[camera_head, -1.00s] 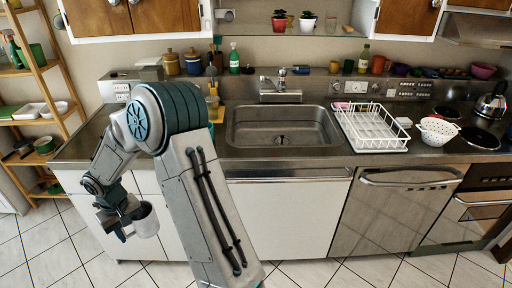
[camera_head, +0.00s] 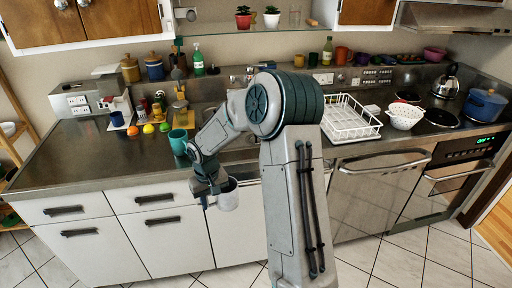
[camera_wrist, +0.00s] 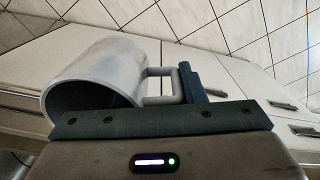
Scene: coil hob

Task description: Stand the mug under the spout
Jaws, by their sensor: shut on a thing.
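My gripper (camera_head: 208,190) is shut on a pale grey-white mug (camera_head: 228,196), held in front of the cabinet fronts, below the counter's front edge. In the wrist view the mug (camera_wrist: 105,72) shows its open mouth and its handle (camera_wrist: 160,86) beside a dark finger. The exact grip contact is partly hidden. The sink tap (camera_head: 250,72) stands at the back of the counter, its spout mostly hidden behind my arm. A white and red appliance (camera_head: 121,104) stands at the left of the counter; I cannot make out a spout on it.
A teal cup (camera_head: 178,142) stands near the counter edge above my gripper. Small coloured fruits (camera_head: 148,128) and a dark blue mug (camera_head: 117,119) lie to its left. A white dish rack (camera_head: 350,118) is right of my arm. The front left counter is clear.

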